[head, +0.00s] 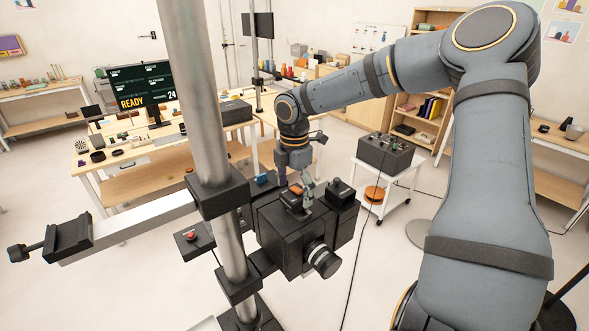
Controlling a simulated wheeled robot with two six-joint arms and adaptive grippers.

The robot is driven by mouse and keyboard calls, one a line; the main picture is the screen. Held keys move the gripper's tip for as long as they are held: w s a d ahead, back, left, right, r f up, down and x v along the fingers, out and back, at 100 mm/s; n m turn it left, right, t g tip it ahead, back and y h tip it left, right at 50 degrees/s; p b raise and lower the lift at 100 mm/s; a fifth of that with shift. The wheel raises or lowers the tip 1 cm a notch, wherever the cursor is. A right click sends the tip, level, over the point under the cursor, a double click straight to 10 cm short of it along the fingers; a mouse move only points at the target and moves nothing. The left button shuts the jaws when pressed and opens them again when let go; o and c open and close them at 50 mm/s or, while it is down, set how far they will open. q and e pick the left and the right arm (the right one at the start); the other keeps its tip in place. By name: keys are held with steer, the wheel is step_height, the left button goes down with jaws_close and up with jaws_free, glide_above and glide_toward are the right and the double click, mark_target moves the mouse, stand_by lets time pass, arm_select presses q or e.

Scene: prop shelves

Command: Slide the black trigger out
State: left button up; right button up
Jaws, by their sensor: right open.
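A black camera-like box (282,236) with a lens at its lower right is mounted beside the metal column. On its top are a small black piece with an orange mark (293,199) and, to the right, a black block with a knob (341,193). I cannot tell for sure which of these is the black trigger. My right gripper (304,195) reaches down over the top of the box, open, close beside the orange-marked piece. Whether a finger touches it is too small to tell. The gripper partly hides the top. My left gripper is not in view.
A metal column (196,90) stands close in front, with a side arm (130,226) to the left. A red-button box (193,238) is left of the camera. A white cart (385,182) with a dark box stands behind. Workbenches line the back; floor between is free.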

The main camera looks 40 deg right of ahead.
steer(key=shift+w+d+f, duration=0.1)
steer(key=shift+d+f, duration=0.1)
steer(key=shift+f, duration=0.85)
steer(key=shift+a+r, duration=0.1)
steer(key=shift+a, duration=0.05)
steer(key=c, duration=1.5)
